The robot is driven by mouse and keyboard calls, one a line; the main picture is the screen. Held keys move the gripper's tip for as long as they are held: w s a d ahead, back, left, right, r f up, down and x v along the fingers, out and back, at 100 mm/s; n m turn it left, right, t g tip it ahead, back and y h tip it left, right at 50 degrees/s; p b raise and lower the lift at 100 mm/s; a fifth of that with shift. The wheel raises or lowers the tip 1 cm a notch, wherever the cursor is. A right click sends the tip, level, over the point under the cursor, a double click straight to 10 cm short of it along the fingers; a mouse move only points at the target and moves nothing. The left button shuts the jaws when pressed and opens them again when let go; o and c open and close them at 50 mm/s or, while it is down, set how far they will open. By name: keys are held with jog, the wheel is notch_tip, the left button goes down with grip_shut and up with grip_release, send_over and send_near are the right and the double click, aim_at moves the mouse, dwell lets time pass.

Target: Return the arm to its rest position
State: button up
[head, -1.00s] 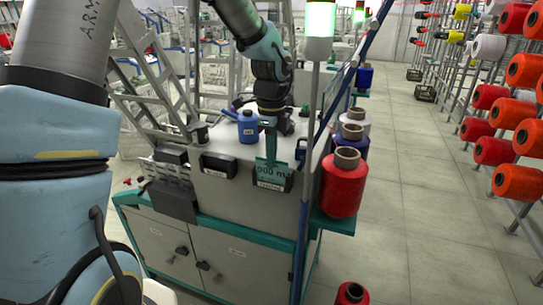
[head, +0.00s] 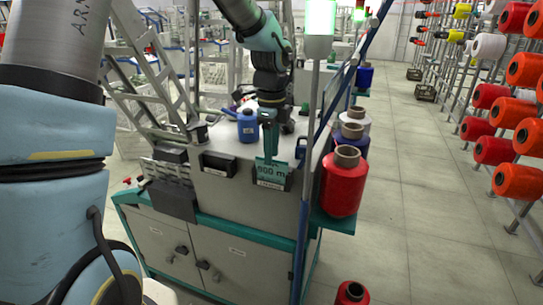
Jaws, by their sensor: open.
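My arm comes in from the top and bends down over the winding machine (head: 225,180). The jaws are open, though the fingers are small and partly merge with the sign. I cannot tell whether they touch it.
A red cone (head: 342,183) and others stand on the teal shelf at the machine's right. A blue post (head: 303,220) rises beside my gripper. A yarn rack (head: 510,130) lines the right side. The aisle floor (head: 410,200) between is clear.

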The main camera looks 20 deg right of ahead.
notch_tip(320, 180, up, 9)
jog(key=b, duration=0.2)
jog(key=s+a+f+n, duration=0.1)
jog(key=a+f+n, duration=0.2)
jog(key=a+n, duration=0.5)
jog(key=s+a+f+n+t, duration=0.1)
jog(key=a+f+n, duration=0.3)
jog(key=a+n, duration=0.5)
jog(key=s+a+f+n, duration=0.2)
jog(key=a+f+n, duration=0.2)
jog(key=a+n, duration=0.4)
jog(key=a, duration=0.5)
jog(key=shift+n+t, duration=0.3)
jog(key=shift+a, duration=0.1)
